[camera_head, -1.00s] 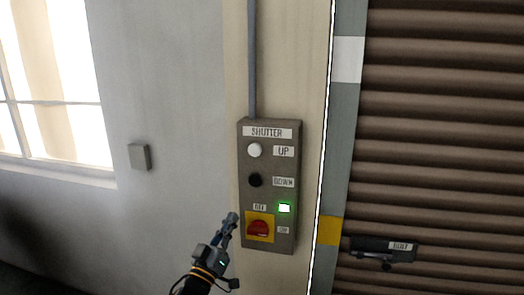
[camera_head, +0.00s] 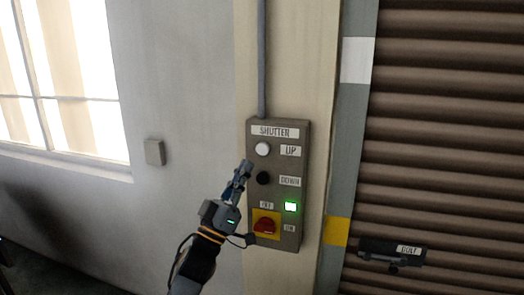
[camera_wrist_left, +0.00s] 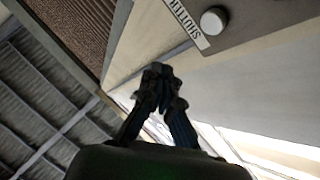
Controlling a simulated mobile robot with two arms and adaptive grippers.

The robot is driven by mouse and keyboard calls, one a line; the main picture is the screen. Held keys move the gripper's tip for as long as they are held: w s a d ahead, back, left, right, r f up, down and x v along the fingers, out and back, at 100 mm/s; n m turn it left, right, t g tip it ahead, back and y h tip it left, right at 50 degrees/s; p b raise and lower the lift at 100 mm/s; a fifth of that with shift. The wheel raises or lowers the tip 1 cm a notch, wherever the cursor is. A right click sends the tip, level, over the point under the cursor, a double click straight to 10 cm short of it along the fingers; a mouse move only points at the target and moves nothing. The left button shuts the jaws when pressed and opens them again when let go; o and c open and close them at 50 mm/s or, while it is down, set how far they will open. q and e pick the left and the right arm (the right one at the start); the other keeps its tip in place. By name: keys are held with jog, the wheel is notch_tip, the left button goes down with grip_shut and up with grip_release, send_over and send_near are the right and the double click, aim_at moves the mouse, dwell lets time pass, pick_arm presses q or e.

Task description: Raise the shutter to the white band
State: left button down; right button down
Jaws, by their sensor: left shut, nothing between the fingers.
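The brown slatted shutter (camera_head: 450,130) fills the right of the head view; its bottom edge is out of view. The white band (camera_head: 357,60) is on the grey guide post left of it. The grey SHUTTER control box (camera_head: 281,243) has a white UP button (camera_head: 262,149), a black DOWN button (camera_head: 263,178), a lit green lamp and a red rotary switch (camera_head: 264,225). My left gripper (camera_head: 246,165) is shut and empty, its tips at the box's left edge, a little below and left of the UP button. That white button also shows in the left wrist view (camera_wrist_left: 213,20). My right gripper is not in view.
A yellow band (camera_head: 337,231) marks the post lower down. A bolt (camera_head: 391,252) labelled BOLT sits at the shutter's left side. A conduit (camera_head: 262,60) runs up from the box. A small grey wall box (camera_head: 154,152) and a bright window (camera_head: 65,80) are at left.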

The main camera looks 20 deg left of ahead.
aim_at(263, 148)
pick_arm(q)
jog(key=shift+w+d+b, duration=0.2)
jog(key=shift+w+b, duration=1.75)
jog(key=shift+w, duration=2.35)
jog(key=shift+w, duration=0.15)
jog(key=shift+w, duration=0.3)
